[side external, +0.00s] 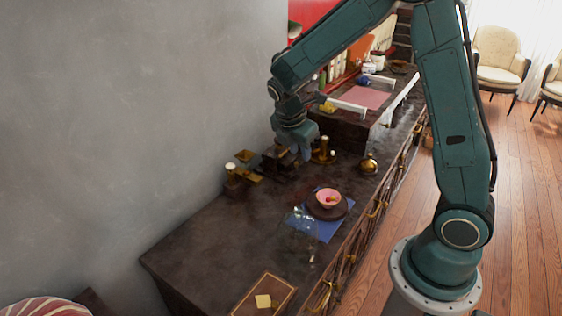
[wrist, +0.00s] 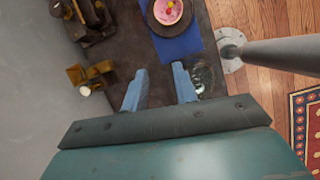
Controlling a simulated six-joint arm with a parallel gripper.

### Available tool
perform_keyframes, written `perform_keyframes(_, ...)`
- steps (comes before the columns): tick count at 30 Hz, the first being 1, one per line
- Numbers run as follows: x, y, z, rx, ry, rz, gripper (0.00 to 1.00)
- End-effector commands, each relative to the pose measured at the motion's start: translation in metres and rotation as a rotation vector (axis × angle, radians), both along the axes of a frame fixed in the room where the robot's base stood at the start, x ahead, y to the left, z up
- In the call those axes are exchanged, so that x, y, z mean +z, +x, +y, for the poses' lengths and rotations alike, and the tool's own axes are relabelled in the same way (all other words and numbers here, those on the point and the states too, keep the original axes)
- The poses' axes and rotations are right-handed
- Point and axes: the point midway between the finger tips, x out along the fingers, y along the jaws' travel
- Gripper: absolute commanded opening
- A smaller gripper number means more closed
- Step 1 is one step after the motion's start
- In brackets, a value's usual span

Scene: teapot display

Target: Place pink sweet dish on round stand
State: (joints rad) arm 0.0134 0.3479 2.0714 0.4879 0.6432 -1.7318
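The pink sweet dish (side external: 323,196) sits upright on the dark brown round stand (side external: 326,214). Small yellow and red pieces lie in the dish. The stand is on a blue mat (side external: 327,233). The wrist view also shows the pink dish (wrist: 159,15) and the stand (wrist: 165,33) at the top, beyond my fingertips. My gripper (wrist: 160,67) is open, with clear space between its two blue fingers and nothing held. In the side view my gripper (side external: 305,152) is above the back of the counter, behind and left of the dish and apart from it.
A clear glass vessel (side external: 299,228) stands at the mat's left. Brass pieces (side external: 247,167) and a dark block are near the wall. A brass pot (side external: 369,164) is near the counter's right edge. A wooden tray (side external: 243,301) lies in front; the counter's left middle is bare.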

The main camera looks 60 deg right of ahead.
Motion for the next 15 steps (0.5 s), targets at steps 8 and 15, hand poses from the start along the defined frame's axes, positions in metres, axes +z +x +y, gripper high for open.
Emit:
perform_keyframes(8, 0.056, -0.031, 0.024, -0.279, 0.110, -0.219, 0.28)
perform_keyframes(15, 0.092, -0.064, 0.045, -0.517, 0.225, -0.371, 0.28)
